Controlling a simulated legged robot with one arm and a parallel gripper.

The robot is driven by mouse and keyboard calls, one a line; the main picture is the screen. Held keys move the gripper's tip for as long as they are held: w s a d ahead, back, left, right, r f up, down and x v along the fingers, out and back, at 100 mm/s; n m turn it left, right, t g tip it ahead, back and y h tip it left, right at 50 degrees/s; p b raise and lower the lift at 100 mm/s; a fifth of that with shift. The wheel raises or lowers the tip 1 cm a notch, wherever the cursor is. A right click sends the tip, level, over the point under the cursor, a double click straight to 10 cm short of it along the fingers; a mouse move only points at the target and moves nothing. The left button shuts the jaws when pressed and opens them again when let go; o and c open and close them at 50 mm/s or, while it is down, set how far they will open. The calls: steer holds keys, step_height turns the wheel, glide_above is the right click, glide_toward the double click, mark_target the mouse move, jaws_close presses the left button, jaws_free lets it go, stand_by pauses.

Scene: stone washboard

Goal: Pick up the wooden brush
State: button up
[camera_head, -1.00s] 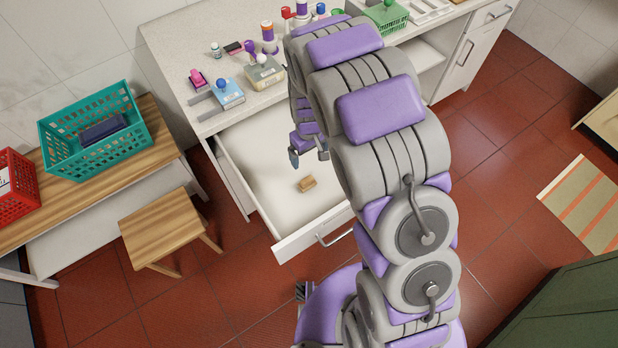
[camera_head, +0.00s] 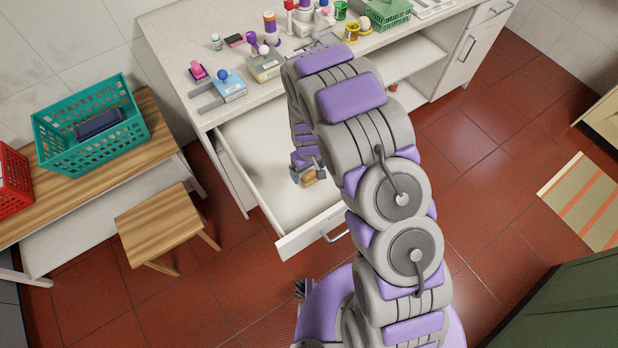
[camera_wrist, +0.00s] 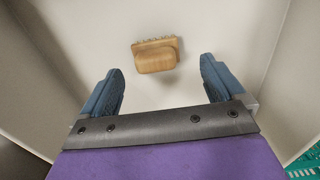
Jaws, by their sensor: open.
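The wooden brush (camera_wrist: 155,56) is a small light-brown block with bristles along its far edge. It lies on the white floor of the open drawer (camera_head: 285,195). In the wrist view it sits ahead of my gripper (camera_wrist: 163,80), roughly centred between and just beyond the two blue fingertips. My gripper is open and empty, and no finger is seen touching the brush. In the head view my gripper (camera_head: 308,174) is low in the drawer and partly hides the brush (camera_head: 309,177).
The drawer's front panel (camera_head: 300,240) and side walls enclose the space. The counter (camera_head: 175,50) above holds bottles, tools and a green basket (camera_head: 388,14). A wooden stool (camera_head: 160,228) and a bench with a teal basket (camera_head: 92,125) stand to the left.

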mark_target(311, 174)
steer(key=f+b, duration=0.1)
steer(key=f, duration=0.3)
steer(key=shift+d, duration=0.2)
steer(key=shift+d+f, duration=0.15)
steer(key=shift+d, duration=0.2)
steer(key=shift+a, duration=0.45)
steer(key=c, duration=0.5)
steer(key=shift+d, duration=0.3)
steer(key=c, duration=0.6)
